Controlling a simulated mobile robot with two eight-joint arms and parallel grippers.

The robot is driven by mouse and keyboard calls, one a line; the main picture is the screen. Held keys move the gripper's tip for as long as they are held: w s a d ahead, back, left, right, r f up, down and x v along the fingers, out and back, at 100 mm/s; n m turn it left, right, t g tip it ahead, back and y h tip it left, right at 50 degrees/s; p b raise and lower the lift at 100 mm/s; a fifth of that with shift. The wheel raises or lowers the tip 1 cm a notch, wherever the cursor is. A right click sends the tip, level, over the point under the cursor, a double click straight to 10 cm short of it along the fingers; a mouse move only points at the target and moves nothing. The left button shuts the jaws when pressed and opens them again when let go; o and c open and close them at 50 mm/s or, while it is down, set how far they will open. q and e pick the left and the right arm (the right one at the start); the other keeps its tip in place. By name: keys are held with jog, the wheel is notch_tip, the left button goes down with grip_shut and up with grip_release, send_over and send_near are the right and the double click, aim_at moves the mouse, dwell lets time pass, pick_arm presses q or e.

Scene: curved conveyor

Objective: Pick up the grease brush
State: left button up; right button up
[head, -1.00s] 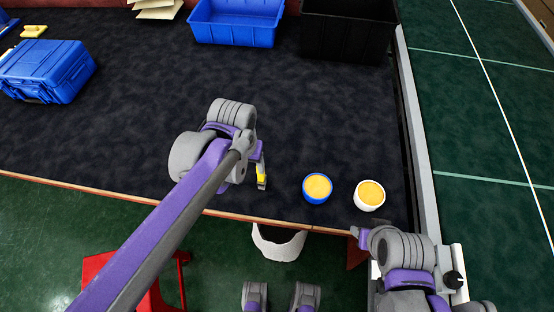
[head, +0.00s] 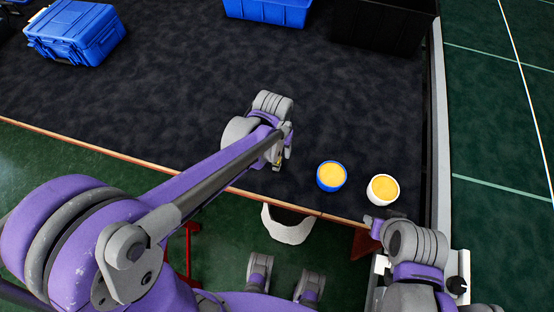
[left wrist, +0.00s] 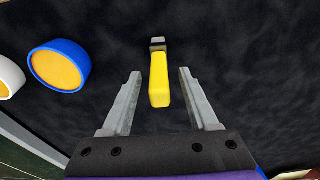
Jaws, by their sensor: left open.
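The grease brush shows in the left wrist view as a yellow handle (left wrist: 159,80) with a grey and dark end pointing away. It lies on the dark table mat (head: 190,90). My left gripper (left wrist: 161,76) is open, with one finger on each side of the handle and visible gaps between. In the head view my left gripper (head: 282,162) is over the brush near the table's front edge and hides most of it. My right gripper (head: 374,224) is at the front right edge, away from the brush; its jaws are not clear.
A blue cup (head: 331,187) and a white cup (head: 382,200), both with yellow contents, stand right of the brush. A blue case (head: 75,40), a blue bin (head: 268,12) and a black bin (head: 385,30) stand farther back. The mat's middle is clear.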

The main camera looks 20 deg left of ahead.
pick_arm(q)
jog(key=shift+f, duration=0.4)
jog(key=shift+c, duration=0.3)
grip_shut()
jog(key=shift+r, duration=0.1)
notch_tip(320, 180, up, 10)
jog(key=shift+f+p, duration=0.1)
jog(key=shift+p, duration=0.45)
